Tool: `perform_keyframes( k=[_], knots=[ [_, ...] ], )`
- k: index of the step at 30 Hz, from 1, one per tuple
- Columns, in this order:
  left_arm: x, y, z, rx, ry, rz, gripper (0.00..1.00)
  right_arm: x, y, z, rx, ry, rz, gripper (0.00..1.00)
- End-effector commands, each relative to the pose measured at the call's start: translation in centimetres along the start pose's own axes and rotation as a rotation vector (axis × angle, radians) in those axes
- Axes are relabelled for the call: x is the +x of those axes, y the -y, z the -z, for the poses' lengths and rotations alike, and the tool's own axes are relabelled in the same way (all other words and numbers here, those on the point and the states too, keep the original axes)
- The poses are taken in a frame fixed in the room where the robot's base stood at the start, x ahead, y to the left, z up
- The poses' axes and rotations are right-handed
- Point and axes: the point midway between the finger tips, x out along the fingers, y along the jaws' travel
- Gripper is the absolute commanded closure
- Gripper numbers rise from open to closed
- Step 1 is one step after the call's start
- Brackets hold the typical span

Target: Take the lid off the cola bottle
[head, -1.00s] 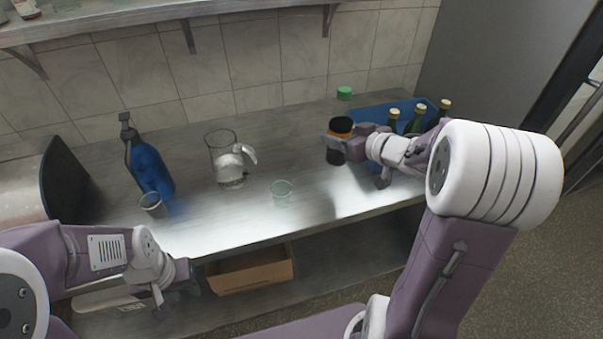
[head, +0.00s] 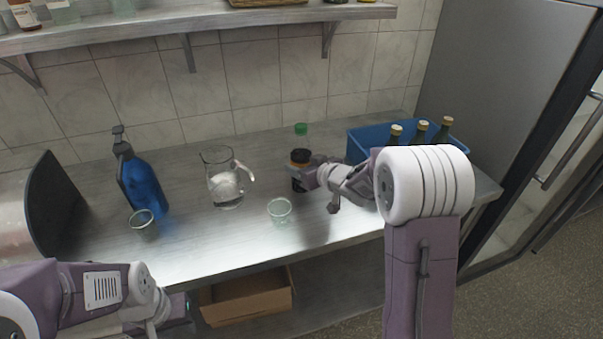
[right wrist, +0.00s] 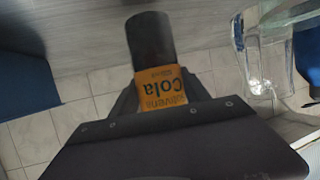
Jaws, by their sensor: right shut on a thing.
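The cola bottle (head: 300,157) has dark contents, an orange label and a green lid (head: 301,129) at its top. Its neck looks clear, with the lid above it. My right gripper (head: 306,178) is shut around the bottle's body from the right. In the right wrist view the bottle (right wrist: 162,86) shows upside down between the fingers, with its orange Cola label readable. I cannot tell whether its base touches the counter. My left gripper (head: 180,308) is low at the left, in front of the counter edge and away from the bottle. Its fingers are not clear.
A blue crate (head: 358,150) with several green bottles stands right of the cola bottle, partly behind my right arm. A glass jug (head: 224,185), a clear cup (head: 279,212), another cup (head: 143,224) and a blue spray bottle (head: 146,187) stand to the left. A shelf (head: 220,20) hangs above.

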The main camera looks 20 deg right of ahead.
Motion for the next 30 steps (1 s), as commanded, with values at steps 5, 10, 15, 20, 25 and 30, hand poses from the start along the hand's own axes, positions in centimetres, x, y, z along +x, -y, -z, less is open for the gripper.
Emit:
perform_keyframes(
  k=[5,10,15,20,25,30],
  knots=[
    [0.7,0.0,-0.1,0.000,0.000,0.000,0.64,0.6,0.0,-1.2,-0.001,-0.005,-0.001,1.00],
    [0.6,0.0,-0.1,0.000,0.000,0.000,0.64,0.5,0.0,-1.1,-0.002,-0.005,0.000,1.00],
    [0.9,0.0,-0.1,0.000,0.000,0.000,0.64,0.7,0.0,-1.7,0.000,-0.002,0.000,0.43],
    [0.8,0.0,-0.1,0.000,0.000,0.000,0.64,0.7,0.0,-1.6,-0.001,-0.002,0.000,0.24],
    [0.8,0.0,-0.1,0.000,0.000,0.000,0.64,0.7,0.0,-1.6,-0.001,-0.002,0.000,0.24],
    [0.4,0.0,-0.1,0.000,0.000,0.000,0.64,-0.3,-0.1,-1.1,-0.001,-0.002,-0.001,0.24]
  ],
)
